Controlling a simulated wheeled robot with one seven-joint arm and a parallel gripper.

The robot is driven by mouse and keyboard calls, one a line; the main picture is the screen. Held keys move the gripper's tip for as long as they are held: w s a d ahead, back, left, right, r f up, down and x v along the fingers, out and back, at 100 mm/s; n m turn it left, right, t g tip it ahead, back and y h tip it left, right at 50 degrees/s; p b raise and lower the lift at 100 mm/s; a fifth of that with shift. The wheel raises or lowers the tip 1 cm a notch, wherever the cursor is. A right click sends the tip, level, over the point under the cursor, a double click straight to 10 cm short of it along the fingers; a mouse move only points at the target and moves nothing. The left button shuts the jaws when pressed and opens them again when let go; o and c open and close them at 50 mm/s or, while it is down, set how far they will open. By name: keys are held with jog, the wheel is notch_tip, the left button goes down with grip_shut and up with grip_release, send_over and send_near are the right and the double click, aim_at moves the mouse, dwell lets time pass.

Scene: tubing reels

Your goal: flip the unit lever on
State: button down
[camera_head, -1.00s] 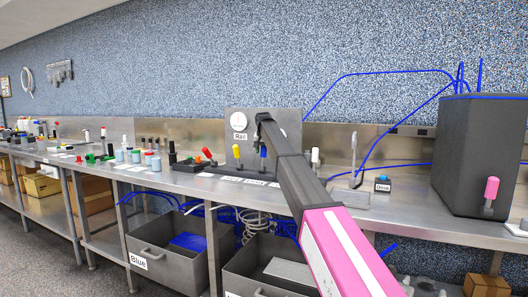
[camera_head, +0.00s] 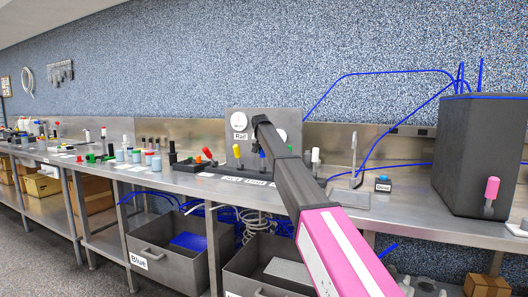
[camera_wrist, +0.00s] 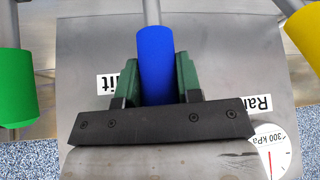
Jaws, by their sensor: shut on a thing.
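A blue lever handle (camera_wrist: 154,55) sits between the green jaws of my gripper (camera_wrist: 154,80) in the wrist view. The gripper is shut on it. A label ending in "it" (camera_wrist: 115,86) lies just left of the blue handle, and a partly hidden "Rail" label (camera_wrist: 262,106) lies to the right. In the head view the blue lever (camera_head: 262,155) shows just below the end of my arm, on the dark lever base in front of the grey panel (camera_head: 292,118). My jaws are mostly hidden there. Whether the lever is on cannot be told.
A green handle (camera_wrist: 15,88) and a yellow handle (camera_wrist: 304,30) flank my gripper closely. A gauge marked 300 kPa (camera_wrist: 275,150) is at the lower right. A white-topped lever (camera_head: 315,156) and a dark box (camera_head: 478,150) stand right of my arm.

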jog(key=s+t, duration=0.1)
jog(key=s+a+t+h, duration=0.1)
jog(key=s+t, duration=0.1)
jog(key=shift+s+f, duration=0.2)
jog(key=shift+s, duration=0.1)
jog(key=t, duration=0.1)
jog(key=s, duration=0.1)
jog(key=t, duration=0.1)
jog(key=shift+s+a+f+n+t+h, duration=0.3)
jog(key=shift+s+a+f, duration=0.05)
jog(key=shift+s, duration=0.05)
jog(key=shift+s+a+f+t+h, duration=0.25)
jog(key=shift+s+t, duration=0.1)
jog(key=shift+t, duration=0.2)
jog(key=shift+s+a+f+t+h, duration=0.15)
jog(key=shift+s+f+t, duration=0.15)
jog(key=shift+t, duration=0.25)
jog(key=c, duration=0.8)
grip_release()
jog(key=shift+s, duration=0.1)
send_near(261, 154)
jog(key=shift+s+a+f, duration=0.1)
jog(key=shift+s+a, duration=0.2)
jog(key=shift+s, duration=0.65)
jog(key=shift+s+a+r, duration=0.1)
jog(key=shift+s+a, duration=0.2)
jog(key=shift+s, duration=0.6)
jog(key=shift+s+a+f, duration=0.1)
jog(key=shift+s+a, duration=0.2)
jog(key=shift+s, duration=0.65)
